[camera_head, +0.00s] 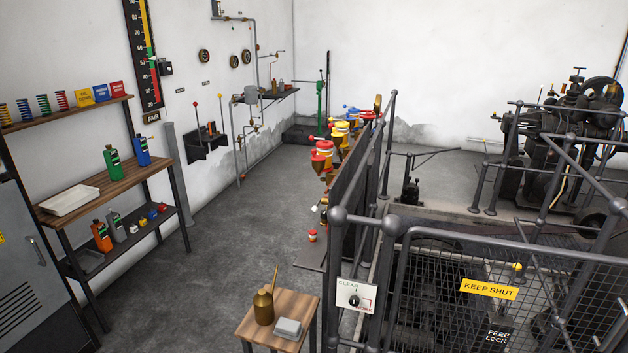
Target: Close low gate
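A low gate (435,290) of dark tube and wire mesh stands at the lower right. A yellow sign (489,289) on it reads "KEEP SHUT". Its left edge is close to a dark round-headed post (388,226); I cannot tell whether it is latched or standing ajar. Its right end runs behind or beside other rails and is hard to make out. Neither of my grippers is in view.
A small wooden table (252,325) with a brass oil can (264,307) and a grey box (288,328) stands left of the gate. Dark railings (375,170) and machinery (565,130) are behind it. Shelves (120,185) line the left wall. The grey floor between is open.

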